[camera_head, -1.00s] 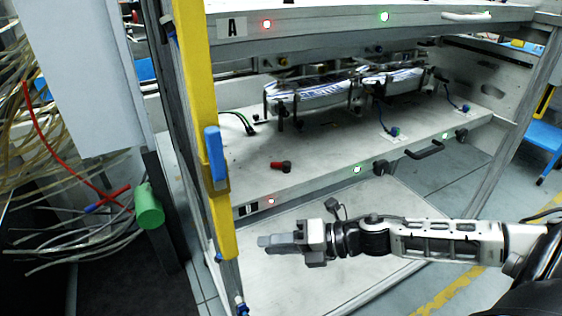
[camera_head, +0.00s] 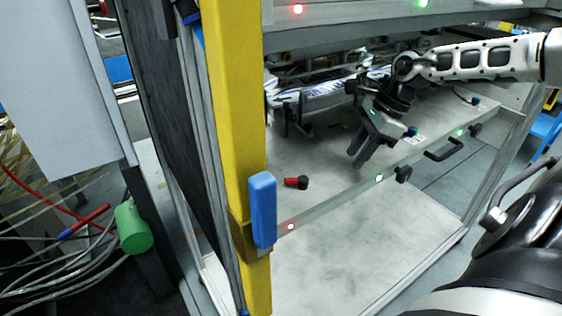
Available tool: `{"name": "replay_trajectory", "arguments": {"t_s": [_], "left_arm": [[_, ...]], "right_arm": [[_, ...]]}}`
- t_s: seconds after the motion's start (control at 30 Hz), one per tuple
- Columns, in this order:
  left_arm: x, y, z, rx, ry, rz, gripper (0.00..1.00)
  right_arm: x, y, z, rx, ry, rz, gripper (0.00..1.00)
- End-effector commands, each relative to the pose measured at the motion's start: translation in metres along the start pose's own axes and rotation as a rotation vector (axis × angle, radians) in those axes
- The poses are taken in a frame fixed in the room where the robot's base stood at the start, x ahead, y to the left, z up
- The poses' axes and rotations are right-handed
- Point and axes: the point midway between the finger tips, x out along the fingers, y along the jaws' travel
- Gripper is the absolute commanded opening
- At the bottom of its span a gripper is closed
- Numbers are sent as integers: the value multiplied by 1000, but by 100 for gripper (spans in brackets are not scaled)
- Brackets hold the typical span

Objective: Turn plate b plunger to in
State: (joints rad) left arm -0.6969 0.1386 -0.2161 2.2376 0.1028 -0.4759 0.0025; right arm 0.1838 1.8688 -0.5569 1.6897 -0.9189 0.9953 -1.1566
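The lower plate (camera_head: 345,188) is a pale shelf with a metal front rail. I cannot tell for certain which part is its plunger. A black knob (camera_head: 403,174) sticks out at the front rail beside a green light, and another black knob (camera_head: 475,129) is farther right. A small red and black lever (camera_head: 297,183) is on the plate near its left front. My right gripper (camera_head: 357,160) points down over the plate, right of the lever and left of the nearer knob. Its fingers look close together, and any gap is unclear. I see nothing held. My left gripper is out of view.
A yellow post (camera_head: 232,120) with a blue handle (camera_head: 262,210) stands at the left. The upper plate's rail (camera_head: 350,22) runs overhead. A silver-wrapped magazine (camera_head: 325,92) lies behind my gripper. A black pull handle (camera_head: 443,149) juts from the front rail.

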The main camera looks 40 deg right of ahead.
Motion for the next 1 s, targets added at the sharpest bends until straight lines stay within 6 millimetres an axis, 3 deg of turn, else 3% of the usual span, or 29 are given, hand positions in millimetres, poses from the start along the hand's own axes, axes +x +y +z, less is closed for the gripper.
{"name": "replay_trajectory", "arguments": {"t_s": [0.23,0.77,0.9,1.0], "left_arm": [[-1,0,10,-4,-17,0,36],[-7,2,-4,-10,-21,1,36],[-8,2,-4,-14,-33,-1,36],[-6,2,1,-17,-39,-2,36]], "right_arm": [[14,2,27,-1,-3,7,33],[32,0,88,-2,-14,0,33],[43,1,113,-2,-13,3,33],[64,1,110,3,-2,5,33]]}}
